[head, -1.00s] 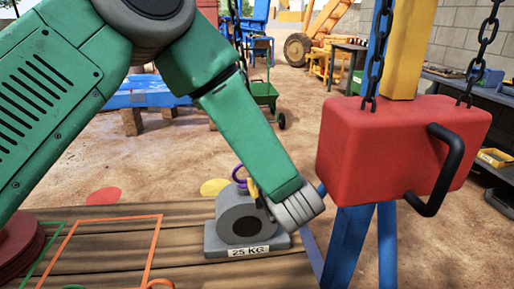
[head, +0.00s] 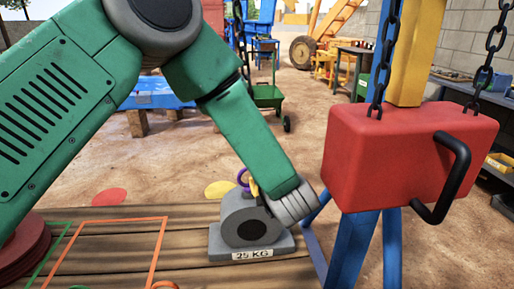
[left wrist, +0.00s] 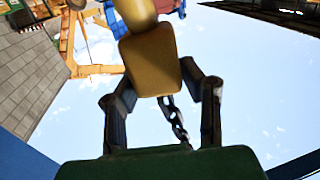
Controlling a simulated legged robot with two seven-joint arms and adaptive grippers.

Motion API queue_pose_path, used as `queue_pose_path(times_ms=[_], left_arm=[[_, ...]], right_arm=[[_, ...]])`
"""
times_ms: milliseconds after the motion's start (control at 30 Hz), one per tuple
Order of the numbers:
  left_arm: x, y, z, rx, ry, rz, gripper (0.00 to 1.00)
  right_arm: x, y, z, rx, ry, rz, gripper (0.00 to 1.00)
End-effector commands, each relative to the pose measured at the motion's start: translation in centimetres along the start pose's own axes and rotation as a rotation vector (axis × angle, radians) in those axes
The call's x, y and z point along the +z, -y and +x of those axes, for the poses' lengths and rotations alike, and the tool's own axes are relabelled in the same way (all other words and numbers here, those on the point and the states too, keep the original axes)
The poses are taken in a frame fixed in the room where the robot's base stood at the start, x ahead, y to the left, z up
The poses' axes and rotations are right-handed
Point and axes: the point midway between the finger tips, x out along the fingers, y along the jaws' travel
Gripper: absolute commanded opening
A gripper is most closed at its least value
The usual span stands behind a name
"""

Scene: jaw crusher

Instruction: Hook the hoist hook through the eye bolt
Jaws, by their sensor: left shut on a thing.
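A grey block marked "25 KG" (head: 252,253) stands on the wooden boards in the head view, with a round grey body. A purple ring (head: 242,177), which looks like the eye bolt, stands on top of it. A small yellow piece (head: 253,187), likely the hoist hook, shows right beside the ring, mostly behind my left arm. I cannot tell if it passes through the ring. In the left wrist view my left gripper (left wrist: 161,80) is shut on a yellow block (left wrist: 160,60) of the hook, with a dark chain (left wrist: 173,122) below it. My right gripper is not in view.
A red block (head: 410,155) hangs on dark chains at the right, with a black handle, in front of blue and yellow posts. An orange outline (head: 121,219) marks the boards at the left. A green cart (head: 267,95) stands behind on open sandy ground.

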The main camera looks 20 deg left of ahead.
Motion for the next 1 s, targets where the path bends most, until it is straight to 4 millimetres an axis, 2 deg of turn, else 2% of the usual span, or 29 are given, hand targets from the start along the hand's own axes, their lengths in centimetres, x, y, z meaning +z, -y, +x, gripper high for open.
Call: queue_pose_path(times_ms=[500, 1000], left_arm=[[-0.5, 0.0, 2.6, -0.001, -0.006, -0.004, 0.00], [-0.7, 0.0, 3.0, -0.001, -0.006, -0.003, 0.00]], right_arm=[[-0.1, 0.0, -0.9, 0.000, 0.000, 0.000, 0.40], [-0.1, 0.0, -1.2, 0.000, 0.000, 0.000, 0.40]])
